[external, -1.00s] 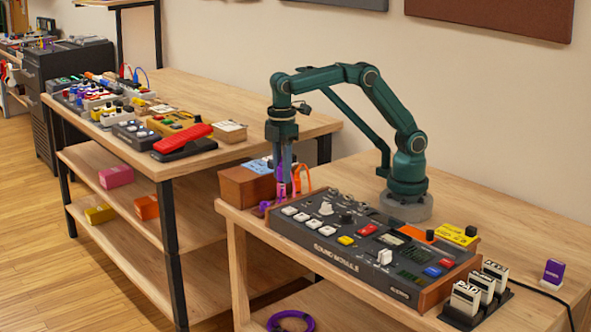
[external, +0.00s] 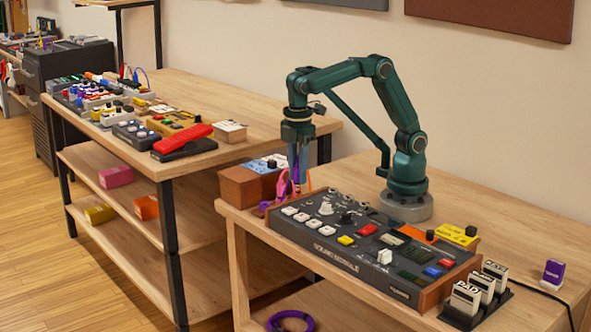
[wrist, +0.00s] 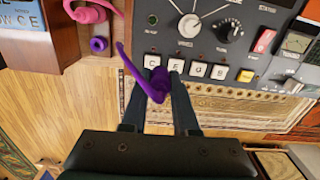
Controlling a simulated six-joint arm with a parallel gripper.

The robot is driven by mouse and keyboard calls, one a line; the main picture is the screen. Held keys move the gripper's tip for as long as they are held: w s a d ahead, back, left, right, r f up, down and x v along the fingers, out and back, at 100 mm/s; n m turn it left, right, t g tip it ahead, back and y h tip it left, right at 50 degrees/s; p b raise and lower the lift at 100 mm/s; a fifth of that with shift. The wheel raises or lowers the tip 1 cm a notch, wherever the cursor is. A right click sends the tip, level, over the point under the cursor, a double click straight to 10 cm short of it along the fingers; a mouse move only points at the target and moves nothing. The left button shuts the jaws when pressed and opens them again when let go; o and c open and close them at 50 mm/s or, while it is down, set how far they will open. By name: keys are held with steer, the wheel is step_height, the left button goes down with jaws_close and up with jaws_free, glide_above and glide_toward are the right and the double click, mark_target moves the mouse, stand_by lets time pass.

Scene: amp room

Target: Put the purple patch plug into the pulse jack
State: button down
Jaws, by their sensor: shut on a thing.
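My gripper (wrist: 163,70) is shut on the purple patch plug (wrist: 160,88), whose purple cable curves up and left from the jaws in the wrist view. In the external view my gripper (external: 298,182) points down, raised above the left end of the sound module (external: 340,258); a bit of purple shows between its fingers. The plug is apart from the jacks.
A wooden box (external: 240,190) stands left of the module, with a pink cable (wrist: 85,12) and a purple ring (wrist: 98,45) beside it in the wrist view. White buttons (wrist: 197,68) line the module's near edge. Black-and-white blocks (external: 466,297) stand at its right.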

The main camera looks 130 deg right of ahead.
steer(key=s+a+r+n, duration=0.1)
steer(key=s+a+n, duration=0.4)
steer(key=s+a, duration=0.7)
steer(key=shift+s+d+f, duration=0.25)
steer(key=shift+d+f, duration=0.1)
steer(key=shift+f, duration=0.3)
steer(key=shift+s+d+f, duration=0.2)
steer(key=shift+d+f, duration=0.2)
steer(key=shift+f, duration=0.2)
steer(key=shift+s+d+f, duration=0.25)
steer(key=shift+d+f, duration=0.1)
steer(key=shift+f, duration=0.3)
steer(key=shift+f, duration=1.5)
stand_by(1.0)
steer(key=shift+c, duration=1)
jaws_free()
steer(key=shift+r, duration=0.15)
step_height(320, 180, up, 7)
stand_by(0.4)
